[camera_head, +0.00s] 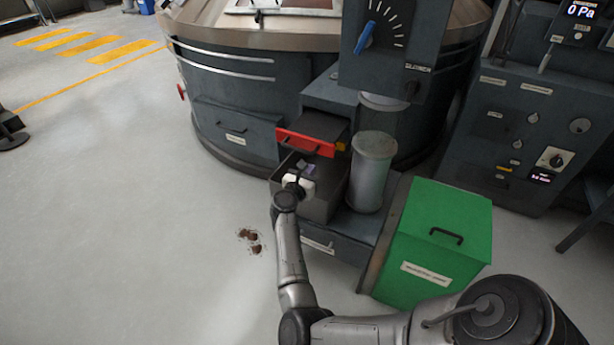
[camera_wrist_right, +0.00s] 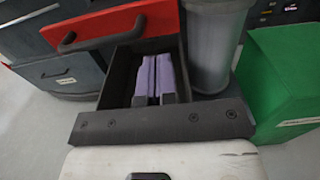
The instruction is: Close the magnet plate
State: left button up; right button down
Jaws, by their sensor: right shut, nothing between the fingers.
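The magnet plate, a drawer with a red front (camera_head: 312,143), stands partly out of the grey machine. Its dark body shows behind the front. The red front (camera_wrist_right: 150,18) and its dark bar handle (camera_wrist_right: 100,35) also show in the wrist view, beyond my fingers and to the upper left. My right gripper (camera_head: 306,166) is just in front of and below the red front, above a dark open box. Its two purple-grey fingers (camera_wrist_right: 153,78) are together and empty, apart from the handle in the picture. My left gripper is not in view.
The dark open box (camera_head: 320,208) lies below the plate. A grey cylinder (camera_head: 372,172) stands close on the right, beside a green lidded bin (camera_head: 440,235). A control box with a blue knob (camera_head: 390,40) hangs above. Brown debris (camera_head: 252,243) lies on otherwise free floor at left.

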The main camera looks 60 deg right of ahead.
aim_at(326, 150)
jog(key=d+b, duration=0.1)
jog(key=d, duration=0.7)
jog(key=shift+d+b, duration=0.2)
jog(key=shift+b, duration=0.15)
jog(key=shift+w+d, duration=0.1)
jog(key=shift+d, duration=0.5)
